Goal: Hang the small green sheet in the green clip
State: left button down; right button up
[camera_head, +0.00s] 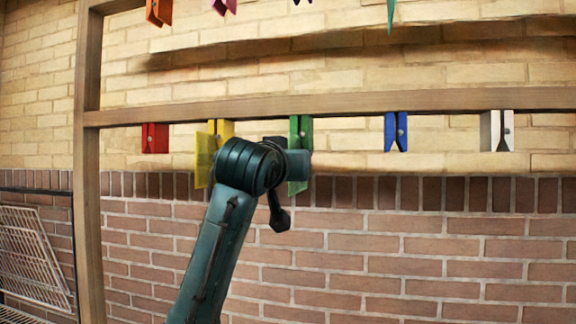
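The green clip (301,126) hangs from the lower wooden rail, right of the yellow clip. A small green piece, which looks like the green sheet (297,188), shows just below the clip. My arm hides the stretch between them, so I cannot tell whether the clip grips the sheet. My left arm rises from the bottom, and its gripper (291,165) is in front of the clip and sheet. Its fingertips are largely hidden, so I cannot see whether they are open or touching the sheet. My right gripper is out of view.
A yellow sheet (202,160) hangs at the yellow clip (227,129), close to my arm. Red (154,138), blue (396,131) and white (496,130) clips hang on the same rail (350,103). More clips hang above. A wire rack (32,255) stands at left.

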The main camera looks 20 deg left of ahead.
pick_arm(q)
jog(key=shift+r+p, duration=0.35)
jog(key=shift+r, duration=0.15)
jog(key=c, duration=2.2)
grip_release()
jog(key=c, duration=1.6)
grip_release()
jog(key=shift+o, duration=0.3)
jog(key=shift+o, duration=0.9)
jog(key=shift+s, duration=0.15)
jog(key=s+b, duration=0.2)
jog(key=s, duration=0.4)
jog(key=shift+s, duration=0.35)
